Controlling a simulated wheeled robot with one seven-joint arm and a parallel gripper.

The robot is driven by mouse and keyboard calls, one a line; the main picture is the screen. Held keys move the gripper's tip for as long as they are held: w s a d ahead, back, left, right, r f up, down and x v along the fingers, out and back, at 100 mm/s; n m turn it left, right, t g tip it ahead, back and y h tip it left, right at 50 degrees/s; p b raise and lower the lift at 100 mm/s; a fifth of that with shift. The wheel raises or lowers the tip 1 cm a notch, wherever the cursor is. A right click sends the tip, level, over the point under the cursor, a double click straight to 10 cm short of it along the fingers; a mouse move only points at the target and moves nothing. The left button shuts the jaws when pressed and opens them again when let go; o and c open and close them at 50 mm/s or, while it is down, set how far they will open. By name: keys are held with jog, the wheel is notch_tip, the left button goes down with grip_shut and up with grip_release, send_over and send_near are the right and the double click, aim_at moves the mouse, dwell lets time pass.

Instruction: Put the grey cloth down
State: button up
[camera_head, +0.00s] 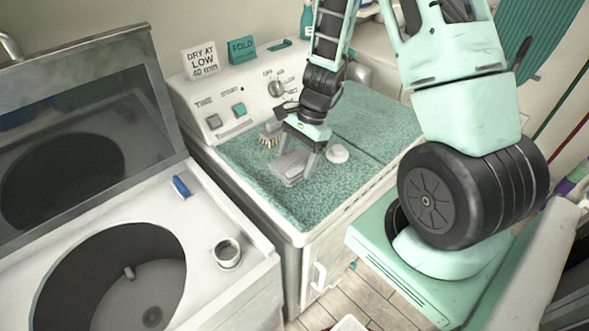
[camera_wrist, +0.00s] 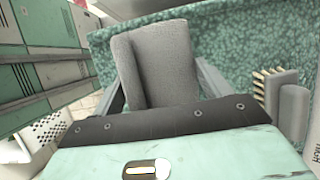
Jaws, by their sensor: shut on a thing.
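In the wrist view the cloth (camera_wrist: 165,65) fills the space between the two fingers (camera_wrist: 160,88). The mat shows behind it there (camera_wrist: 235,40). I cannot tell whether the cloth touches the mat or hangs just above it.
A brush (camera_head: 269,138) lies left of the gripper, near the control panel. A white round object (camera_head: 338,153) sits close on the right. The open washer (camera_head: 215,205) stands at the left, with a blue item (camera_head: 181,186) on it. The mat's front and right are clear.

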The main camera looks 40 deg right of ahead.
jog(key=shift+f, duration=2.4)
jog(key=shift+f, duration=0.2)
jog(key=o, duration=0.9)
jog(key=shift+r, duration=0.1)
